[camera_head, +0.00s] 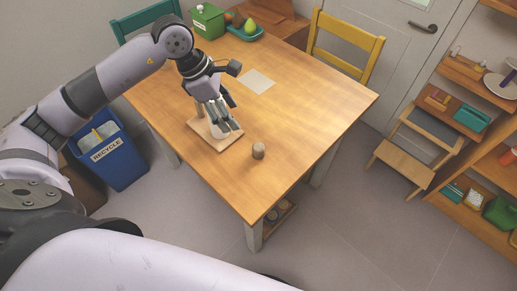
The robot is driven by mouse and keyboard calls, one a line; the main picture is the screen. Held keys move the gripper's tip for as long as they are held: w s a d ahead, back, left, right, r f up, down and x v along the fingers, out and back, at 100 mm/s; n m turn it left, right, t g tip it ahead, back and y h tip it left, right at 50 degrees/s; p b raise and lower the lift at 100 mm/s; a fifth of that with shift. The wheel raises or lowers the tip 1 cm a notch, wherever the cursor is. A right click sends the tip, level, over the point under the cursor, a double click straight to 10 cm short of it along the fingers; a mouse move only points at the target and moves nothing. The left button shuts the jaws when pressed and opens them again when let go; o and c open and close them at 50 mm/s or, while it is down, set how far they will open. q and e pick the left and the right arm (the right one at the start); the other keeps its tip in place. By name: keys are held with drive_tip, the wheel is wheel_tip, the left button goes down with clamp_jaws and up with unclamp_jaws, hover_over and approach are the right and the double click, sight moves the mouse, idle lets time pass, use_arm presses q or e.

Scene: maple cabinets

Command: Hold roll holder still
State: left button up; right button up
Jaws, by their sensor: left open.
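The roll holder (205,130) looks like a square light-wood base on the table, with a short upright post at its back left. A white rounded thing (219,132) stands on the base, mostly hidden behind my fingers; I cannot tell whether it is a roll. My left gripper (224,118) is open and points down over the base, its fingers close to the white thing. Contact cannot be made out. My right gripper is out of view.
A small grey-brown cylinder (258,151) stands on the wooden table (310,115), right of the base. A pale sheet (257,81) lies behind. A green box (208,21) and fruit tray (247,33) are at the back. The table's right side is clear.

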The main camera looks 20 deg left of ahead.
use_arm(q)
drive_tip(key=shift+f, duration=0.1)
drive_tip(key=b, duration=0.5)
hover_over(258, 146)
drive_tip(key=s+a, duration=0.1)
drive_tip(key=a, duration=0.2)
drive_tip(key=f, duration=1)
drive_tip(key=shift+s+d, duration=0.15)
drive_tip(key=shift+d, duration=0.1)
drive_tip(key=shift+d+f, duration=0.25)
drive_tip(key=shift+f, duration=0.3)
drive_tip(key=b+x, duration=0.1)
drive_tip(key=x, duration=0.1)
drive_tip(key=b+x, duration=0.1)
drive_tip(key=x, duration=0.2)
drive_tip(key=shift+w+d+b, duration=0.25)
drive_tip(key=shift+d+b, duration=0.05)
drive_tip(key=shift+b, duration=0.05)
drive_tip(key=shift+c, duration=0.3)
drive_tip(key=c, duration=1)
